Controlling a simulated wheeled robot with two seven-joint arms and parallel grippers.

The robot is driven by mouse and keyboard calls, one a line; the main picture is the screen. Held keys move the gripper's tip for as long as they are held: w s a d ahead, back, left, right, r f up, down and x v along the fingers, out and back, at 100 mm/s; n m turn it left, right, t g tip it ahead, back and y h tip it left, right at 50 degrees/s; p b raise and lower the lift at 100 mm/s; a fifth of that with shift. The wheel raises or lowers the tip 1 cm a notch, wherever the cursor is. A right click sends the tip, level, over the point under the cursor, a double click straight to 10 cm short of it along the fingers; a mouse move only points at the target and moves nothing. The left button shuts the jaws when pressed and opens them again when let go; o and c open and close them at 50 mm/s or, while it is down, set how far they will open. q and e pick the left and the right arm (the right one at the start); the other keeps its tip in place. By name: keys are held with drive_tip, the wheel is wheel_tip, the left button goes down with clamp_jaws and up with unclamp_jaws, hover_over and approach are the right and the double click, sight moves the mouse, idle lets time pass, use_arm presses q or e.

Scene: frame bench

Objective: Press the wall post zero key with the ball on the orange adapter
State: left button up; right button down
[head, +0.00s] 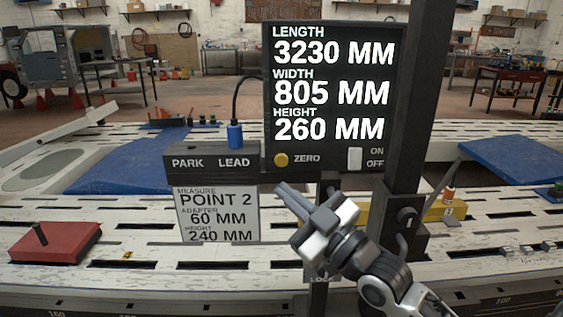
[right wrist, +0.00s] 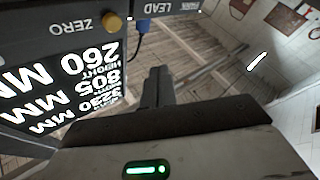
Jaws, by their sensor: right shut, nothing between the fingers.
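The zero key (head: 281,160) is a round yellow button beside the word ZERO on the dark wall post panel, under the display (head: 335,95). The key also shows in the right wrist view (right wrist: 112,21), at the top left. My right gripper (head: 281,188) is shut and empty, its dark fingertips just below the key in the head view. The fingers also show in the right wrist view (right wrist: 157,75), apart from the key in the picture. A small orange and white piece (head: 448,196) stands on the right; I cannot tell whether it is the orange adapter. My left gripper is out of view.
A blue plug (head: 235,134) with a black cable sits above PARK LEAD. A white sign (head: 217,214) reads POINT 2, adapter 60 MM, height 240 MM. A red block (head: 55,243) lies on the slotted bench at left. The dark upright (head: 417,100) stands right of the display.

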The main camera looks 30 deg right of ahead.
sight(276, 160)
use_arm(q)
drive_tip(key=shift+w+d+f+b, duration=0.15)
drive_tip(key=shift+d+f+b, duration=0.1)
drive_tip(key=shift+b, duration=0.9)
use_arm(e)
drive_tip(key=shift+w+d, duration=0.75)
drive_tip(key=shift+w, duration=0.45)
drive_tip(key=shift+w+d, duration=0.7)
drive_tip(key=shift+w, duration=0.45)
drive_tip(key=shift+w+d, duration=0.75)
drive_tip(key=shift+w, duration=0.45)
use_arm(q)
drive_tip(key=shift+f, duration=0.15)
use_arm(e)
drive_tip(key=shift+w+d, duration=0.2)
drive_tip(key=shift+w, duration=0.15)
drive_tip(key=shift+w+d, duration=0.3)
drive_tip(key=shift+w, duration=0.15)
drive_tip(key=shift+s, duration=0.1)
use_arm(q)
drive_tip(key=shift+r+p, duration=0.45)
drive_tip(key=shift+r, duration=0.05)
use_arm(e)
drive_tip(key=shift+s+a, duration=0.5)
drive_tip(key=shift+s, duration=0.25)
